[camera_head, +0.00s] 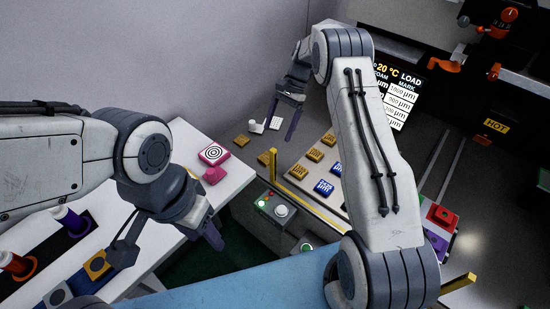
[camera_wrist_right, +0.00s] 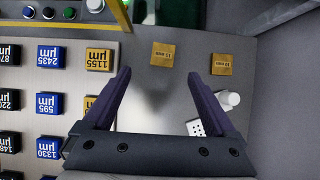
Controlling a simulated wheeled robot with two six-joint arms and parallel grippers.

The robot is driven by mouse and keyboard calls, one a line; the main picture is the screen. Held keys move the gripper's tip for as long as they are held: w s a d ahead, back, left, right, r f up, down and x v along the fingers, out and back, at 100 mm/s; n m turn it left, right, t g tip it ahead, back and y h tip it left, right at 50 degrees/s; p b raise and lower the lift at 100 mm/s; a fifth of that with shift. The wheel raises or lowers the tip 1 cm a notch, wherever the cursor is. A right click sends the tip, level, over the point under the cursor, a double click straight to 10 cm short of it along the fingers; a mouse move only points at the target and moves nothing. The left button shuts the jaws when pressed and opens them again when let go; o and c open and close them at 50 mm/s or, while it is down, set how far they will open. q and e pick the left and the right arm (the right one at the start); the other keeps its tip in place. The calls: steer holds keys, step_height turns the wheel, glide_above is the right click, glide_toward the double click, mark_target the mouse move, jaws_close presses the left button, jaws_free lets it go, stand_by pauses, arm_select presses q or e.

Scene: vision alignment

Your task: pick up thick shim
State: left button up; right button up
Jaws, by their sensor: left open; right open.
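I cannot tell which is the thick shim. My right gripper (camera_head: 283,112) is open and empty above the grey surface; its fingers show in the right wrist view (camera_wrist_right: 163,80). My left gripper (camera_head: 168,246) is open and empty over the white table's edge.
Rows of yellow, blue and black µm-marked blocks, such as 1155 (camera_wrist_right: 101,58) and 595 (camera_wrist_right: 48,103), lie beside the right gripper. A yellow bar (camera_head: 310,199) and button box (camera_head: 275,210) border them. A white knob (camera_wrist_right: 229,99) stands near the right finger.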

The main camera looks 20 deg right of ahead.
mark_target(266, 157)
steer(key=x, duration=0.4)
steer(key=shift+a+f, duration=0.1)
steer(key=shift+a, duration=0.05)
steer(key=x, duration=0.3)
steer(key=p+x, duration=0.1)
steer(key=x, duration=0.1)
steer(key=shift+w+f, duration=0.2)
steer(key=shift+w, duration=0.1)
jaws_close()
